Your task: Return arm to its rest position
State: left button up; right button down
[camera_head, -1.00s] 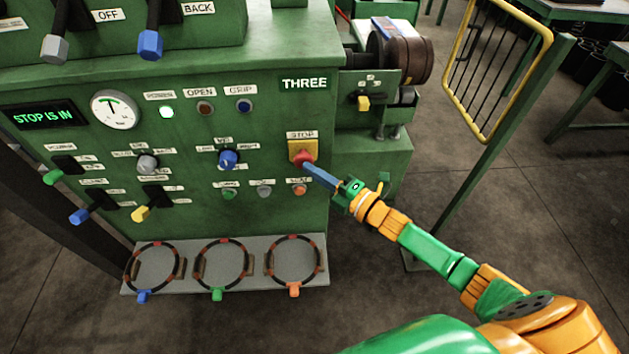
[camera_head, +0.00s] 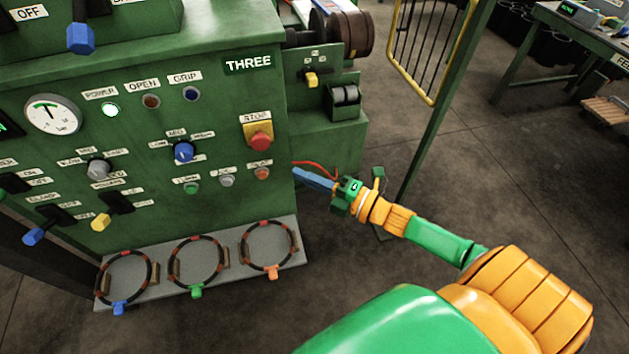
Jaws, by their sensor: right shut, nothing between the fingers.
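My right gripper (camera_head: 314,180) is at the end of my green and orange right arm (camera_head: 395,217), which comes in from the lower right. Its blue fingers are closed together and empty. The fingertips are just right of the green machine's panel edge in the picture, below and right of the red STOP button (camera_head: 261,141) on its yellow plate. The gripper is apart from the button. My left gripper is not in view.
The green machine (camera_head: 225,110) labelled THREE fills the left, with knobs, levers and a gauge (camera_head: 53,115). A yellow barred guard (camera_head: 432,45) stands at upper right. Open floor lies to the right.

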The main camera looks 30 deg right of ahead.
jog(key=v, duration=0.2)
jog(key=shift+s+r, duration=0.15)
jog(key=shift+s, duration=0.25)
jog(key=s+d+f+m+g+h, duration=0.1)
jog(key=d+f+m+h, duration=0.25)
jog(key=f, duration=0.35)
jog(key=s+d+f+m+g+h, duration=0.1)
jog(key=d+f+m+h, duration=0.15)
jog(key=f+m, duration=0.35)
jog(key=s+f+m+g+h, duration=0.2)
jog(key=s+f+m+g, duration=0.1)
jog(key=s+f, duration=0.4)
jog(key=s+f+m+g+h, duration=0.1)
jog(key=s+f+m+g, duration=0.2)
jog(key=f, duration=0.6)
jog(key=s+a+f+m+g, duration=0.3)
jog(key=s+a+f, duration=0.1)
jog(key=s, duration=0.6)
jog(key=s+a+f+m+g, duration=0.3)
jog(key=s+a+f, duration=0.1)
jog(key=s, duration=0.6)
jog(key=shift+a+f+g, duration=0.25)
jog(key=shift+f+g, duration=0.05)
jog(key=shift+f, duration=0.05)
